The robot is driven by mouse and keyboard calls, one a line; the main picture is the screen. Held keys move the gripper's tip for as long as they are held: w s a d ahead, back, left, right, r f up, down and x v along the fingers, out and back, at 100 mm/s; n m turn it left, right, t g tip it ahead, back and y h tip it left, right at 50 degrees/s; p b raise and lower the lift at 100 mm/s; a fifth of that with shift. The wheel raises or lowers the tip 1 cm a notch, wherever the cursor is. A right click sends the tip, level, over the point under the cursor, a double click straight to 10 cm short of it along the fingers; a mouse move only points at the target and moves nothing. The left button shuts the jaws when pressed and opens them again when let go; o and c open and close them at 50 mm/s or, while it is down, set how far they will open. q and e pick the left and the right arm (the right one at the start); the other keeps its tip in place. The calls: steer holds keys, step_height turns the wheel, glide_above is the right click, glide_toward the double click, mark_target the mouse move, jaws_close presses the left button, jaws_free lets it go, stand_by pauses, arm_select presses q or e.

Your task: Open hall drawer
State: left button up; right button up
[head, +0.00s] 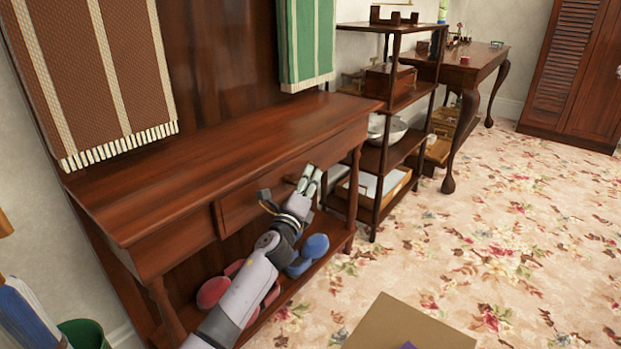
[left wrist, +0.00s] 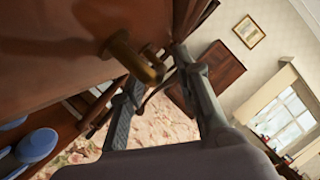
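The hall table (head: 150,195) is dark wood and stands against the wall at the left of the head view. In the left wrist view a brass knob (left wrist: 136,58) sticks out from the wood front (left wrist: 60,50). The fingers of my left gripper (left wrist: 160,78) are spread, with the knob's end between or just above their tips; contact is unclear. My right gripper is not in view.
Red and blue rounded items (head: 309,250) lie on the table's lower shelf, partly behind my left arm. A shelf rack (head: 395,155) stands close to the table's right end. A cardboard box (head: 405,325) is on the floor in front. Flowered carpet (head: 510,225) is free to the right.

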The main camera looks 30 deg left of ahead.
arm_select(q)
steer(key=shift+x, duration=1.15)
steer(key=shift+c, duration=0.2)
jaws_close()
